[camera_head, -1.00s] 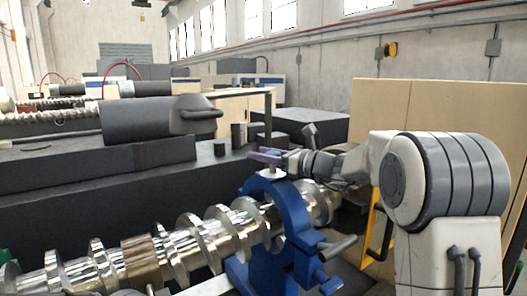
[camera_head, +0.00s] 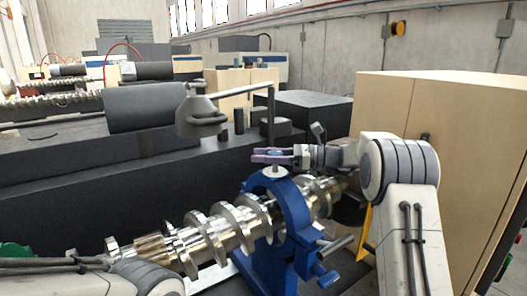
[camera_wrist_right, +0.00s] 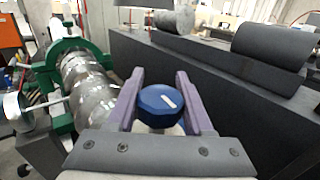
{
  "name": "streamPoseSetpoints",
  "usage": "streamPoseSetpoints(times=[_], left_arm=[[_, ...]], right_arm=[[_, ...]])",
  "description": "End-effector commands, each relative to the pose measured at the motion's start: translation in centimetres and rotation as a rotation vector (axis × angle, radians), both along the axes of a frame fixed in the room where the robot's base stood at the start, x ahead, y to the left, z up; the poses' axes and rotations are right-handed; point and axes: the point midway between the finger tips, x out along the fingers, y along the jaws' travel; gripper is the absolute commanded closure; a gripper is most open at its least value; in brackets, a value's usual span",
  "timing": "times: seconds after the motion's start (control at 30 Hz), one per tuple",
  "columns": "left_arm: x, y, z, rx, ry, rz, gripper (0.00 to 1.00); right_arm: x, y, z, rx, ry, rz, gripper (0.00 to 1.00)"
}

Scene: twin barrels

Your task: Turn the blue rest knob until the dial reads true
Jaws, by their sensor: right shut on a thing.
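The blue rest (camera_head: 285,205) stands around the silver screw shaft (camera_head: 215,240) in the head view. My right gripper (camera_head: 272,156) is above the rest's top, its fingers level around the blue knob. In the right wrist view the blue knob (camera_wrist_right: 160,104), with a white mark on top, sits between the two purple fingers, which are shut on it. A round dial (camera_wrist_right: 14,105) with a thin rod toward the shaft shows at the left edge of that view; its reading is too small to tell. My left arm shows at lower left, its gripper out of view.
A green rest (camera_wrist_right: 72,48) stands around the shaft farther along in the wrist view. A long dark machine bed (camera_head: 60,205) runs behind the shaft. A tan cabinet (camera_head: 450,120) stands close to my right arm.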

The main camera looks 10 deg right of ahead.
Motion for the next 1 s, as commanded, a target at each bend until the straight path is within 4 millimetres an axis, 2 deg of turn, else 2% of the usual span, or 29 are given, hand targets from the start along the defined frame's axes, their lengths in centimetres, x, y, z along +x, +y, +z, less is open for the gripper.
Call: streamPoseSetpoints(times=[0.33, 0.37, 0.4, 0.43, 0.8, 0.87, 1.0], left_arm=[[0.0, 0.0, 0.0, 0.000, 0.000, 0.000, 0.50], [0.0, 0.0, 0.0, 0.000, 0.000, 0.000, 0.50], [0.0, 0.0, 0.0, 0.000, 0.000, 0.000, 0.50], [0.0, 0.0, 0.0, 0.000, 0.000, 0.000, 0.50], [0.0, 0.0, -0.1, 0.000, 0.000, 0.000, 0.50], [0.0, 0.0, -0.4, 0.000, 0.000, 0.000, 0.50], [0.0, 0.0, -1.3, 0.000, 0.000, -0.001, 0.50]], right_arm=[[0.0, 0.0, 0.2, 0.002, -0.004, 0.001, 1.00], [0.0, 0.0, 0.2, 0.002, -0.004, 0.001, 0.45], [0.0, 0.0, 0.2, 0.002, -0.004, 0.001, 0.30], [0.0, 0.0, 0.2, 0.002, -0.004, 0.001, 0.19], [0.0, 0.0, 0.3, 0.000, -0.004, 0.002, 0.19], [0.0, 0.0, 0.7, 0.000, -0.005, 0.002, 0.19], [0.0, 0.0, 2.8, -0.001, -0.010, 0.001, 0.19]])
